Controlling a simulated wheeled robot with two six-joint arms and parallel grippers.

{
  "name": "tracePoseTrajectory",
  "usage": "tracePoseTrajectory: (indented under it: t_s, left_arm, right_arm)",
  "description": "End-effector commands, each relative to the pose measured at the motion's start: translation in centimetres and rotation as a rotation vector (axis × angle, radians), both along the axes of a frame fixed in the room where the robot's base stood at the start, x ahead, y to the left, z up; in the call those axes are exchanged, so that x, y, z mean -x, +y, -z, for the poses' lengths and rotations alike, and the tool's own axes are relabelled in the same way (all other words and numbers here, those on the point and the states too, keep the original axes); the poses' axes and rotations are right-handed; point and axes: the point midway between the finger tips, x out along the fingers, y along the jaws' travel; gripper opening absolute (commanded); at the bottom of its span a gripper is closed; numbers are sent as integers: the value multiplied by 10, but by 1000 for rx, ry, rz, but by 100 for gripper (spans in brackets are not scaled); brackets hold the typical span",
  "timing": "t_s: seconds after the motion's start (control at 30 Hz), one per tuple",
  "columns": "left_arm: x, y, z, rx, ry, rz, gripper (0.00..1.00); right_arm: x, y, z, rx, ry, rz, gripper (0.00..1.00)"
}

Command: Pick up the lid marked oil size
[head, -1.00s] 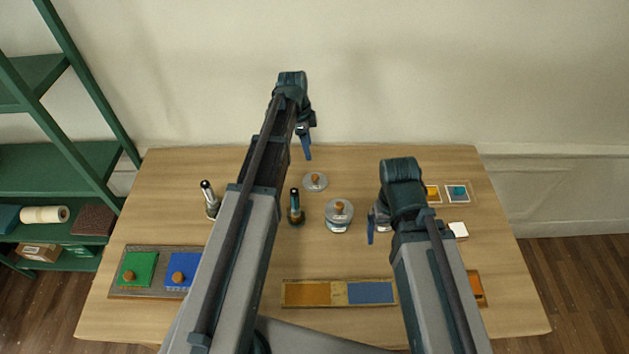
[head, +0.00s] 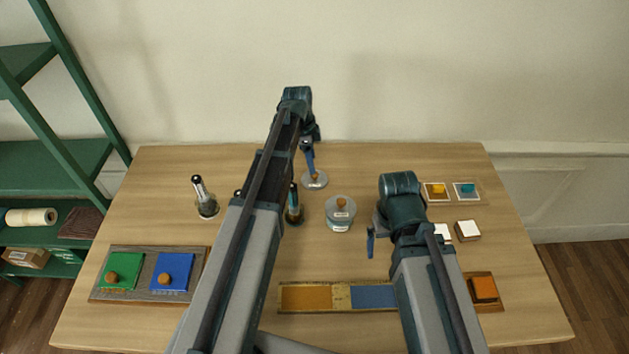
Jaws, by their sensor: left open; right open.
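A round grey lid (head: 315,181) with a small knob lies flat on the table near the back middle; its marking is too small to read. My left gripper (head: 310,160) is open, its blue finger right over the lid, partly hiding the knob; I cannot tell if it touches. A lidded glass jar (head: 339,215) with a brown knob stands to the right and nearer. It bears a label I cannot read. My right gripper (head: 372,243) is open and empty, above the table right of the jar.
Bottles (head: 205,200) and (head: 294,208) stand left of the jar. A board with green and blue plates (head: 151,274) lies front left, an orange and blue strip (head: 335,297) front middle. Small tiles (head: 436,191) and white blocks (head: 467,231) lie right. The table's back centre is mostly clear.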

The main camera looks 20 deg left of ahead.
Motion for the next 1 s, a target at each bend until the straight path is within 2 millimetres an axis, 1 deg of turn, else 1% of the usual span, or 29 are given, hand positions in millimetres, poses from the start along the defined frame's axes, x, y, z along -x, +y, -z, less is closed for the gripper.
tracePoseTrajectory:
  t_s: [0.03, 0.3, 0.4, 0.5, 0.7, 0.77, 0.8, 0.97, 1.0]
  left_arm:
    - [0, -1, 7, 0, 0, 0, 68]
    - [1, -6, 39, 0, 0, 1, 68]
    - [1, -7, 48, 0, 0, 1, 68]
    - [0, -8, 50, 0, 0, 1, 68]
    - [0, -8, 48, 0, 0, 0, 68]
    - [0, -8, 48, 0, 0, 0, 59]
    - [0, -8, 48, 0, 0, 0, 52]
    - [0, -8, 48, 0, 0, 0, 23]
    - [0, -8, 48, 0, 0, 0, 16]
  right_arm:
    - [0, 0, 7, 0, 0, 0, 100]
    - [0, 0, 39, 0, 0, 0, 100]
    - [0, 0, 48, 0, 0, 0, 100]
    - [0, 0, 50, 0, 0, 0, 100]
    - [0, 0, 48, 0, 0, 0, 100]
    - [0, 0, 48, 0, 0, 0, 100]
    - [0, 0, 48, 0, 0, 0, 100]
    - [0, 0, 48, 0, 0, 0, 100]
    - [0, 0, 48, 0, 0, 0, 100]
